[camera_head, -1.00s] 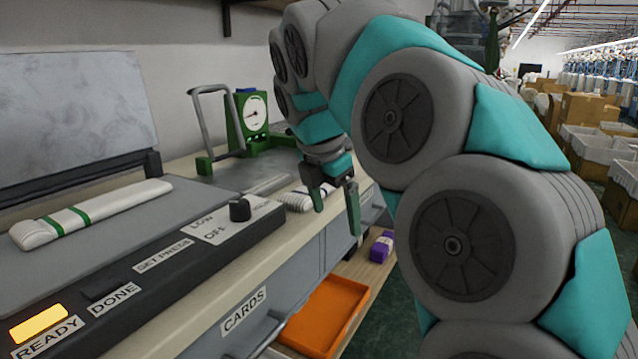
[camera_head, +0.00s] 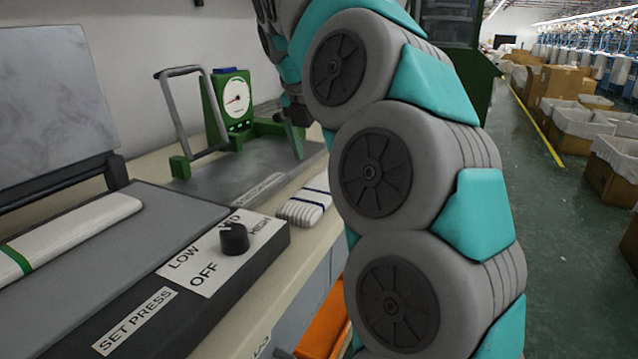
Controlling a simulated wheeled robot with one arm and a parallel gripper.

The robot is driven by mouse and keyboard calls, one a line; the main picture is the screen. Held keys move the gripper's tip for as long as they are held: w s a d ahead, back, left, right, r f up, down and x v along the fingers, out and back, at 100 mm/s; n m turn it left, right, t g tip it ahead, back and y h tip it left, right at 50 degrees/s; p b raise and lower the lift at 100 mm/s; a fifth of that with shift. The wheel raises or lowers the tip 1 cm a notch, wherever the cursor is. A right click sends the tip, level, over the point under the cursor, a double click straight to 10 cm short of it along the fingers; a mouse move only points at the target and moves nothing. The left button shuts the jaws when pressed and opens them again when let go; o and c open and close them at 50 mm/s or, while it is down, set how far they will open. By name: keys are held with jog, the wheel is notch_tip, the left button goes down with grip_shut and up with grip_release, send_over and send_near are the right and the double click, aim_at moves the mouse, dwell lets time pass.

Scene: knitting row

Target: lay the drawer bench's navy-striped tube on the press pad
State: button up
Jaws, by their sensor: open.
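The navy-striped tube (camera_head: 304,206), white and ribbed with dark blue bands, lies on the pale bench top just right of the press's control box; my arm hides part of its surroundings. The press pad (camera_head: 170,228) is the flat grey bed at left, under a raised lid (camera_head: 55,105). A white tube with a green stripe (camera_head: 75,232) lies on the pad. My gripper (camera_head: 292,130) is small and partly hidden behind my arm, beyond the navy-striped tube and near the green gauge stand. It is open, and no tube shows in it.
The control box (camera_head: 145,318) with a dial (camera_head: 233,238) borders the pad's front. A green gauge stand (camera_head: 232,105) with a metal handle stands behind on a grey plate. An orange tray (camera_head: 325,325) is below the bench. Floor at right is open, with cartons (camera_head: 560,90) beyond.

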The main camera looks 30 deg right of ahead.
aim_at(324, 183)
jog(key=shift+a+x, duration=0.15)
jog(key=shift+x, duration=1.55)
jog(key=shift+a+x, duration=0.1)
jog(key=shift+x, duration=1.65)
jog(key=shift+s, duration=0.15)
jog(key=c, duration=1.1)
